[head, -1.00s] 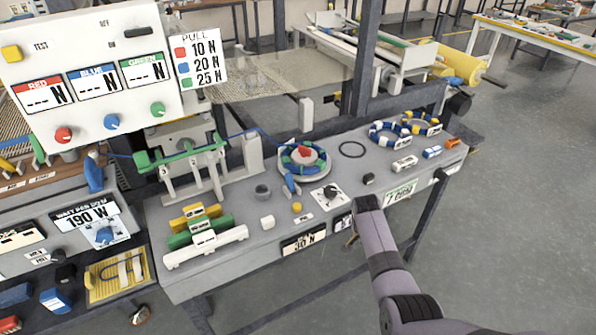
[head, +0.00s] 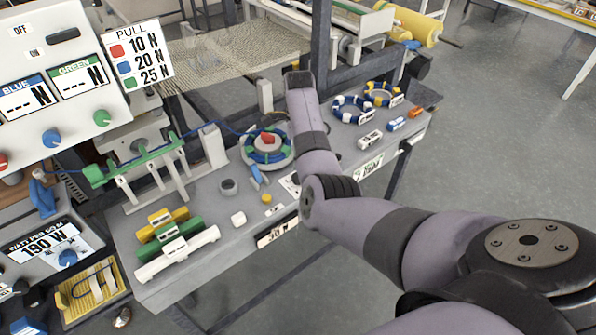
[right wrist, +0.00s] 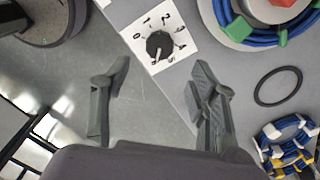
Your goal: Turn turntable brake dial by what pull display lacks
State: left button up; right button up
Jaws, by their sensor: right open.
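The black dial (right wrist: 160,45) sits on a white plate with a number scale around it in the right wrist view. A pale mark shows at its lower edge; I cannot tell which number it meets. My right gripper (right wrist: 159,72) is open and empty, its fingers apart on the near side of the dial. In the head view my arm hides most of the dial plate (head: 289,186). The turntable (head: 267,148) carries a blue-and-green ring and a red block. The pull display (head: 60,65) reads dashes for blue and green; its red part is cut off. My left gripper is not in view.
A PULL sign (head: 138,58) lists red 10 N, blue 20 N and green 25 N. A plate (head: 277,233) on the bench front reads 30 N.

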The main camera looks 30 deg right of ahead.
notch_tip(320, 180, down, 9)
dwell(0.3)
jog(key=shift+c, duration=0.3)
jog(key=c, duration=1.1)
